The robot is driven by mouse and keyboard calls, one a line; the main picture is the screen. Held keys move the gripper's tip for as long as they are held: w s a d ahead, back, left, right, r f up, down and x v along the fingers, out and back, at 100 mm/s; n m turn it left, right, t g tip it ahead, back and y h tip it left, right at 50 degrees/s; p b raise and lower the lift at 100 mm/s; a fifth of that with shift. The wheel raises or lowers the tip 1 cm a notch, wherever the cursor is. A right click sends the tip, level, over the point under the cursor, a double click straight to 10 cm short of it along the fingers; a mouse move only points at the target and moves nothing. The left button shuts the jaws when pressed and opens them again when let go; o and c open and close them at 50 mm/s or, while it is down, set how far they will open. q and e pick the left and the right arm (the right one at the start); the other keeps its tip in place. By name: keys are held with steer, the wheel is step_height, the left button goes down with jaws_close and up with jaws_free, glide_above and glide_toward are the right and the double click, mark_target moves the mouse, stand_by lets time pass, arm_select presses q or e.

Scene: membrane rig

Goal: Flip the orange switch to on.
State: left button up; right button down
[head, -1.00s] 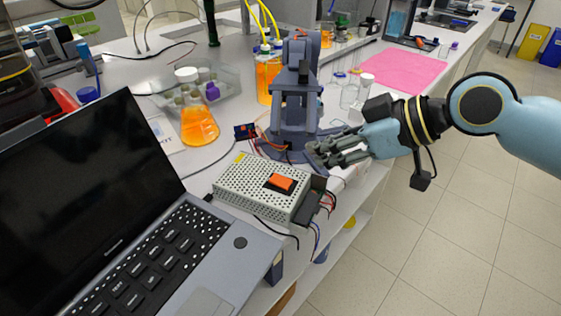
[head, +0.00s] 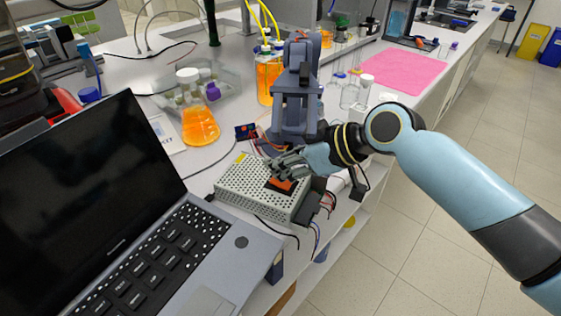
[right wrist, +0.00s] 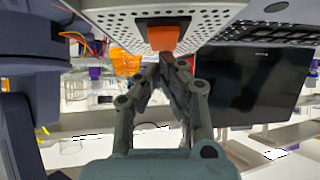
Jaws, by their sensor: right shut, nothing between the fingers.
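The orange switch (head: 281,184) sits in a black frame on top of a perforated metal power supply box (head: 240,190). In the head view my right gripper (head: 273,170) is over the box, right at the far side of the switch and partly covering it. In the right wrist view the shut fingertips (right wrist: 165,60) are close to the lower edge of the orange switch (right wrist: 163,38); whether they touch cannot be told. Nothing is between the fingers. Which way the switch is tilted is not clear. My left gripper is not in view.
An open laptop (head: 150,240) stands left of the box. A blue-grey rig (head: 295,95) rises behind it, with loose wires by its base. A flask of orange liquid (head: 199,122) stands further back. The bench edge and floor lie to the right.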

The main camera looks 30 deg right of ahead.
steer(key=shift+w+a+f+b, duration=0.1)
steer(key=shift+w+f+b, duration=0.05)
steer(key=shift+f+b, duration=0.2)
stand_by(0.3)
steer(key=shift+s+d, duration=0.5)
steer(key=shift+s, duration=0.2)
steer(key=shift+r+p, duration=0.1)
steer(key=shift+p, duration=0.2)
